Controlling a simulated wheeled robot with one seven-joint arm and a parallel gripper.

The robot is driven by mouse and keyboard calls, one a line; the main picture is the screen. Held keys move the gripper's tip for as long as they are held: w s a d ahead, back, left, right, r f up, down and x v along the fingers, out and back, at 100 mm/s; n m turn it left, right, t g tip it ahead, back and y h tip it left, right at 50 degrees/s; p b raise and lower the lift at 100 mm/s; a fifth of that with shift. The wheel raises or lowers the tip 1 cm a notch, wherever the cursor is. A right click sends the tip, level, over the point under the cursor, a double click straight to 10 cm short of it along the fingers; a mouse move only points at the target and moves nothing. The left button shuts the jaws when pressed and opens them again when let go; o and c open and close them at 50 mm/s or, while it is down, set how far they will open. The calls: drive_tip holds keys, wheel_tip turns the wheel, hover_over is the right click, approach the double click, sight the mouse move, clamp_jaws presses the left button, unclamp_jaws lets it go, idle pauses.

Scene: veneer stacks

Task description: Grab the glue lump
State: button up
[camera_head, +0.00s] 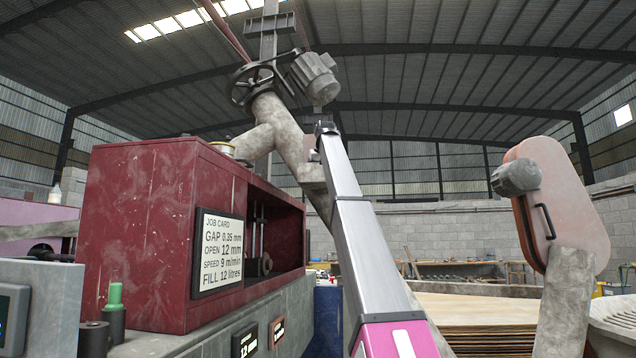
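I cannot make out a glue lump in this view. My arm, a silver link with a magenta section at its near end, rises from the bottom centre and narrows toward a small dark end piece in front of the grey pipework. No gripper fingers can be made out, so I cannot see what they hold. The dark red machine housing (145,235) stands left of my arm, with a dark open bay (283,240) on its right side. My arm hides part of what lies behind it.
A job card (218,252) is on the housing. A motor (315,78) and handwheel (252,85) sit above on pipework. A green-topped peg (115,296) stands at lower left. Veneer sheets (480,310) lie at right, near a salmon guard (545,205) on a grey post (567,300).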

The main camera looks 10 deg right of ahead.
drive_tip(key=shift+w+f, duration=0.15)
drive_tip(key=shift+f, duration=0.1)
drive_tip(key=c, duration=1.1)
drive_tip(key=shift+o, duration=0.2)
drive_tip(key=shift+r, duration=0.2)
